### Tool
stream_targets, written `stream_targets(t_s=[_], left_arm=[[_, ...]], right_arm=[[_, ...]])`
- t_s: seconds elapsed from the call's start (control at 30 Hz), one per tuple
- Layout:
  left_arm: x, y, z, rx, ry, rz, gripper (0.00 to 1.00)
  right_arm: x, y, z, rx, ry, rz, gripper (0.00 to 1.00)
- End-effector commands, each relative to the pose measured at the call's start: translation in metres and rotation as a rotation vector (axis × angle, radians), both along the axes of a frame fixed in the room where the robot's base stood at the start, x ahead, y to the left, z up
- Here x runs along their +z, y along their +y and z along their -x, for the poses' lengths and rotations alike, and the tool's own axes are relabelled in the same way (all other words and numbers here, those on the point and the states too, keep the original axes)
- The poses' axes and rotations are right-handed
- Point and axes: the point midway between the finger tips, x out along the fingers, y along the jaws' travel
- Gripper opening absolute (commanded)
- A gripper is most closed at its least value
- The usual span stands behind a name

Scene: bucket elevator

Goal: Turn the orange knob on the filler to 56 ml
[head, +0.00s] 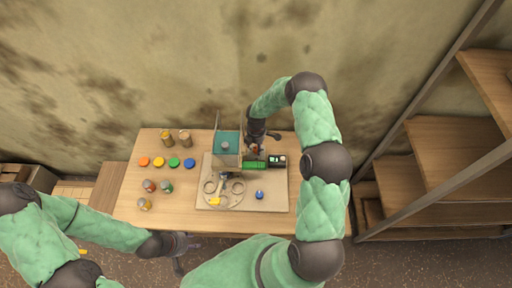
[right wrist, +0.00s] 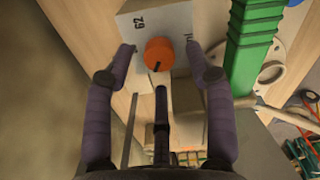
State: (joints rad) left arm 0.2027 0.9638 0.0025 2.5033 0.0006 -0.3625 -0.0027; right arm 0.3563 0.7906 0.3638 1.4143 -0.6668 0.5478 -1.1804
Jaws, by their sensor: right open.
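The orange knob (right wrist: 159,53) sits on a pale grey panel (right wrist: 170,20) of the filler in the right wrist view. A dark pointer line runs from its middle towards its lower edge. The number "62" is printed up and left of it, and a partly hidden "ml" is on the right. No "56" is readable. My right gripper (right wrist: 159,60) is open, with one finger on each side of the knob and gaps between. In the head view the right gripper (head: 256,140) largely hides the knob. My left gripper (head: 184,254) is open and empty before the table's front edge.
A green block (head: 254,165) and a dark device with a small display (head: 278,161) stand right beside the right gripper. A teal-topped frame (head: 228,141) is to its left. The board (head: 275,199) holds rings and tools. Coloured discs and jars stand on the table's left.

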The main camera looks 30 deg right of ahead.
Motion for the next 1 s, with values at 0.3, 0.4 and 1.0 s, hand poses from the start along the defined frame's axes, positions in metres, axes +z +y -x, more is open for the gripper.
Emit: stream_targets(t_s=[0.3,0.4,1.0], left_arm=[[0.002,0.0,0.0,0.0,0.0,0.0,0.4],[0.002,0.0,0.0,0.0,0.0,0.0,0.4],[0.001,0.0,0.0,0.0,0.0,0.0,0.4]], right_arm=[[-0.021,0.0,0.0,0.0,-0.002,0.0,0.55],[-0.021,0.0,0.0,0.0,-0.001,0.0,0.55],[-0.021,0.001,0.0,-0.006,-0.001,-0.001,0.0]])
